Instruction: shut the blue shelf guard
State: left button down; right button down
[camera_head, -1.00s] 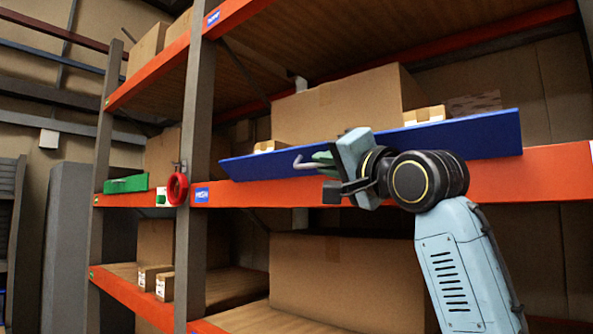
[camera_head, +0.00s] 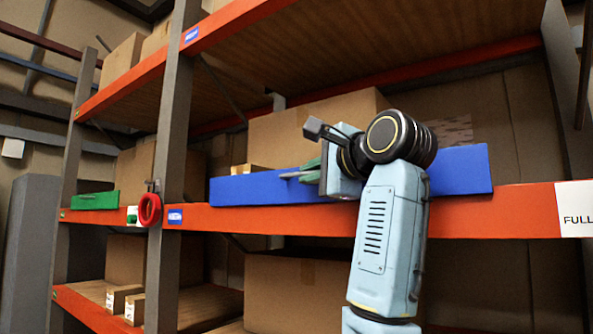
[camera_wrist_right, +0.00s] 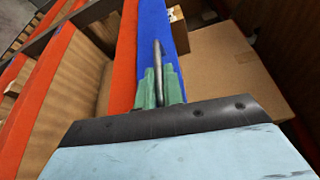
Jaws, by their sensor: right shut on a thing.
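The blue shelf guard (camera_head: 455,172) is a long flat panel along the front edge of the middle shelf, above the orange beam, and it looks near upright. My right gripper (camera_head: 310,172) is at the guard's front, left of its middle. In the right wrist view the green fingers of my right gripper (camera_wrist_right: 158,88) are shut on the guard's grey handle bar (camera_wrist_right: 160,60), with the blue guard (camera_wrist_right: 178,28) just behind. My forearm hides part of the guard in the head view. My left gripper is not in view.
The orange shelf beam (camera_head: 490,212) runs just below the guard. A large cardboard box (camera_head: 285,128) stands behind it. A grey post (camera_head: 172,120) with a red ring (camera_head: 149,209) and a green panel (camera_head: 95,200) are to the left.

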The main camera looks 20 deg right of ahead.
jog(key=shift+d+r+m, duration=0.15)
jog(key=shift+d+m, duration=0.05)
jog(key=shift+m, duration=0.1)
dwell(0.4)
jog(key=c, duration=1.5)
grip_release()
jog(key=shift+w, duration=0.1)
jog(key=shift+s+d+r+b, duration=0.15)
jog(key=shift+s+d+b, duration=0.25)
jog(key=shift+s+b, duration=1.6)
jog(key=shift+s+d+r+b, duration=0.2)
jog(key=shift+s+d+b, duration=0.2)
jog(key=shift+s+b, duration=1.6)
jog(key=shift+s+d+r+b, duration=0.15)
jog(key=shift+s+d+b, duration=0.25)
jog(key=shift+s+b, duration=1.6)
jog(key=shift+s+p, duration=0.55)
jog(key=shift+p, duration=0.1)
